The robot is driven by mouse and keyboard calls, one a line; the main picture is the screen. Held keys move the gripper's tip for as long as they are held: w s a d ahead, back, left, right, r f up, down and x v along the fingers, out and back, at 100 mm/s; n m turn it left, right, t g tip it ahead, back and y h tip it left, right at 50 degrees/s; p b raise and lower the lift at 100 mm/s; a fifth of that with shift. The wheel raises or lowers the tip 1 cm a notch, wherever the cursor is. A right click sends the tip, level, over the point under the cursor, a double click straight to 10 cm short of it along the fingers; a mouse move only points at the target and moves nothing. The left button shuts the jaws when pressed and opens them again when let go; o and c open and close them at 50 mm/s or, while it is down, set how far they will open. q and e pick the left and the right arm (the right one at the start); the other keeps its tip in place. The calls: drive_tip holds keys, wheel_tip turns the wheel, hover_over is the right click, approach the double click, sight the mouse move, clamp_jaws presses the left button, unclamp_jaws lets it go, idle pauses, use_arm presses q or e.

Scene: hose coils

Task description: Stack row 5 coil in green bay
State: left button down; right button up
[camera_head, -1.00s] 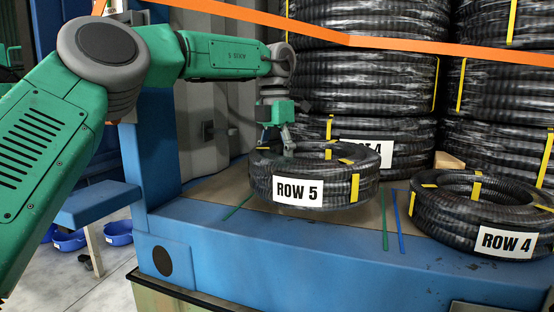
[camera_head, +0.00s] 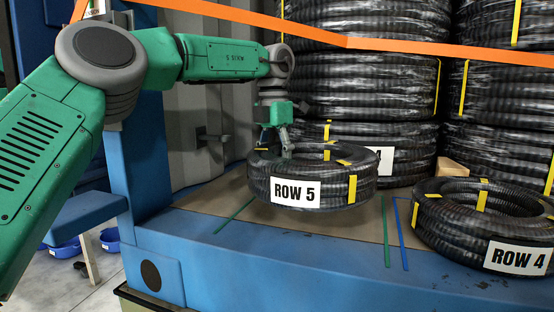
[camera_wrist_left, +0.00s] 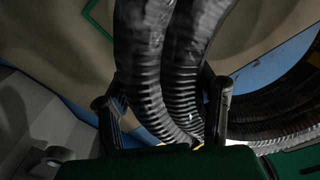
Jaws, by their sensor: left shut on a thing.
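The row 5 coil (camera_head: 335,192), a black ribbed hose coil with yellow bands and a white "ROW 5" label, hangs nearly level from my left gripper (camera_head: 285,150). My left gripper is shut on the left part of its ring. In the left wrist view the ribbed hose (camera_wrist_left: 168,75) runs between the two fingers. The coil appears to be just above the tan deck, between two green floor lines (camera_head: 234,215) that mark the green bay; the other green line (camera_head: 385,232) is on the right. The exact gap below is hard to tell. My right gripper is not in view.
The row 4 coil (camera_head: 455,215) lies on the right, past a blue line (camera_head: 403,235). Tall coil stacks (camera_head: 365,85) stand close behind. An orange strap (camera_head: 400,48) crosses above. A blue post (camera_head: 140,160) is on the left, and a blue sill (camera_head: 300,265) runs along the front.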

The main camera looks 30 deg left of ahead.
use_arm(q)
drive_tip(key=shift+w+d+f+b, duration=0.1)
drive_tip(key=shift+d+f+b, duration=0.1)
drive_tip(key=shift+f, duration=0.25)
drive_tip(key=shift+d+f+b, duration=0.1)
drive_tip(key=shift+f+b, duration=0.1)
drive_tip(key=shift+f, duration=0.2)
drive_tip(key=shift+a+f+b, duration=0.2)
drive_tip(key=shift+f+b, duration=0.4)
drive_tip(key=shift+f, duration=0.85)
drive_tip(key=shift+d, duration=0.15)
drive_tip(key=shift+r, duration=0.1)
drive_tip(key=shift+p, duration=0.35)
